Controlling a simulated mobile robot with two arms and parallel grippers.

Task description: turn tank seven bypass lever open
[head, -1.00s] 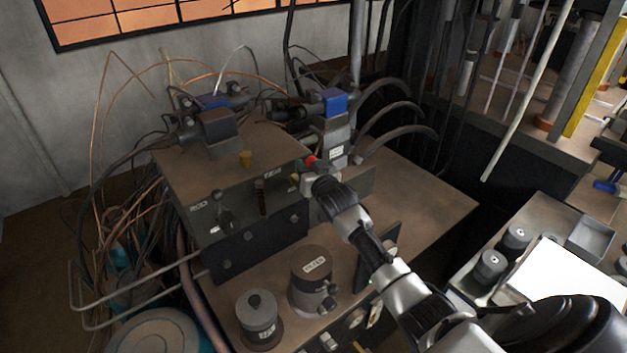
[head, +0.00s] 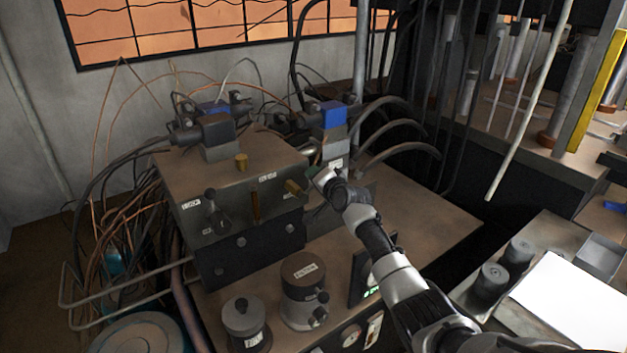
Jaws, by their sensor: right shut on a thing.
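My right gripper (head: 316,181) reaches in from the lower right to the front right corner of the brown valve block (head: 240,178). Its jaws are shut on a small lever there, mostly hidden by the fingers and wrist. The red tip of this lever, seen earlier, does not show now. A brass fitting (head: 293,187) sticks out just left of the jaws. A small white label (head: 267,177) is on the block's front, its text too small to read. Another dark lever (head: 213,210) and an upright brass handle (head: 255,206) are further left. My left gripper is out of view.
Two dark round pots, one taller (head: 303,290) and one shorter (head: 246,322), stand in front of the block. Blue-topped valves (head: 327,114) and curved hoses (head: 398,135) stand behind. A side table (head: 540,240) is at right. The brown bench top (head: 420,212) is clear to the right.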

